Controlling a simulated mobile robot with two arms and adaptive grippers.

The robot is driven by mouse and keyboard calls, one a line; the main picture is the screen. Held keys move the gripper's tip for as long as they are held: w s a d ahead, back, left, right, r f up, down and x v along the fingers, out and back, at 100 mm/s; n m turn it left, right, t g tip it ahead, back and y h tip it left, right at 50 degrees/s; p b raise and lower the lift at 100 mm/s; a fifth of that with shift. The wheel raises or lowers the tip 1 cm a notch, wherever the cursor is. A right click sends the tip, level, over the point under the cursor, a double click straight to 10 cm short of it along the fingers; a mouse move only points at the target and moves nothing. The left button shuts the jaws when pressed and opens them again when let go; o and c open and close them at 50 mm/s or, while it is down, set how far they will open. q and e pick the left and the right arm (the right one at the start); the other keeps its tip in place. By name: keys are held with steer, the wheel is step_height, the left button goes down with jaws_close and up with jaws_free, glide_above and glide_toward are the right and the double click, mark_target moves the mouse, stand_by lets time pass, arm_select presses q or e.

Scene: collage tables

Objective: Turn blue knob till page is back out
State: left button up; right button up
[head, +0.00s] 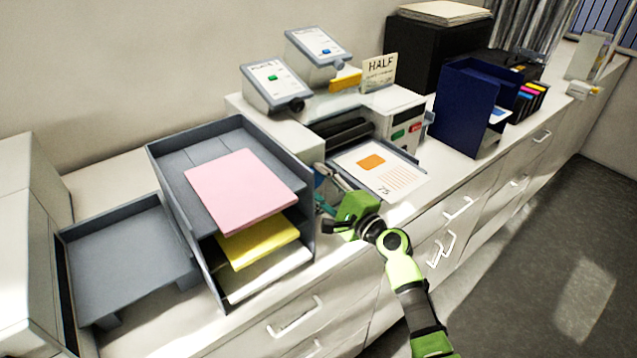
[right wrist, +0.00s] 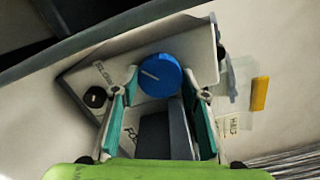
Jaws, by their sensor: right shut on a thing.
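The blue knob (right wrist: 160,75) is a round dial with a pale line mark, on the side of the white printing machine (head: 403,122). My right gripper (head: 325,198) reaches in from the lower right to the machine's near left side. In the right wrist view its teal fingers (right wrist: 168,90) stand either side of the knob, shut on it. In the head view the gripper and tray mostly hide the knob. The page (head: 392,178), white with an orange square, text lines and "75", lies flat on the machine's front tray. My left gripper is not in view.
Left of my gripper stands a grey tiered tray (head: 165,165) with pink paper (head: 240,190) and yellow paper (head: 258,243). Two control boxes and a HALF card (head: 379,73) sit behind. A navy holder (head: 465,105) stands right. Drawer handles line the front.

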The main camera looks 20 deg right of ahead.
steer(key=o, duration=1.1)
steer(key=shift+o, duration=0.2)
steer(key=v, duration=1.2)
